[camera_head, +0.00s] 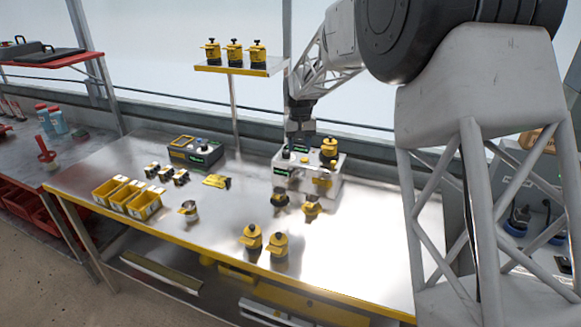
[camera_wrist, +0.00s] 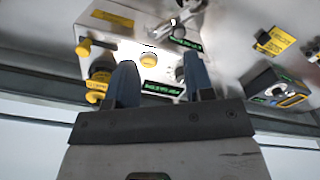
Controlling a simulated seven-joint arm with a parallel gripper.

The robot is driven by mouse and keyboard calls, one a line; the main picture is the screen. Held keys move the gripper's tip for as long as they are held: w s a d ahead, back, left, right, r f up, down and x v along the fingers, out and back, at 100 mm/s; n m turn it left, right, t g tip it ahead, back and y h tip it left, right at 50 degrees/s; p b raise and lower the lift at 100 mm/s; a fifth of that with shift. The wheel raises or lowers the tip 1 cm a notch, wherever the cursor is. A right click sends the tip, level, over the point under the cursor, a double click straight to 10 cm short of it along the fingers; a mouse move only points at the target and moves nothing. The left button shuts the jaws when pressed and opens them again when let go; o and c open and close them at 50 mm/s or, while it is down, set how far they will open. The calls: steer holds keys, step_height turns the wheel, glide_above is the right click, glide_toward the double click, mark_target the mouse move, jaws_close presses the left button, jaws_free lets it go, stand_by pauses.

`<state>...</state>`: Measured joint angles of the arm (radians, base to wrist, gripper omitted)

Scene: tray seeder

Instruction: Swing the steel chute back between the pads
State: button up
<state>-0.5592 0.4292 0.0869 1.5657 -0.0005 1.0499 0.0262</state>
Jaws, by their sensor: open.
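The seeder, a pale box-shaped machine (camera_head: 330,182), stands at the back right of the steel bench with a yellow-capped canister (camera_head: 329,150) on top. My gripper (camera_head: 301,133) points down just above the machine's top, left of the canister. In the wrist view its two blue-grey fingers (camera_wrist: 159,75) are apart, with nothing seen held between them. Beyond the fingertips are a yellow button (camera_wrist: 149,60) and green displays (camera_wrist: 163,89). A small shiny metal part (camera_wrist: 185,14) shows near the top edge. I cannot tell whether it is the steel chute, and I cannot make out the pads.
A dark boxed instrument (camera_head: 195,152) stands left of the machine. Yellow bins (camera_head: 128,197) and a small steel-and-yellow cup (camera_head: 188,211) are further left. Yellow-topped canisters (camera_head: 252,237) stand at the front edge. A shelf (camera_head: 238,69) holds more canisters. Bench right of the machine is clear.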

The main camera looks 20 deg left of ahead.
mark_target(290, 168)
steer(key=a, duration=0.1)
steer(key=a+f, duration=0.2)
steer(key=shift+w+a, duration=0.25)
steer(key=shift+w, duration=0.15)
steer(key=shift+f, duration=0.15)
steer(key=shift+f, duration=3.8)
jaws_close()
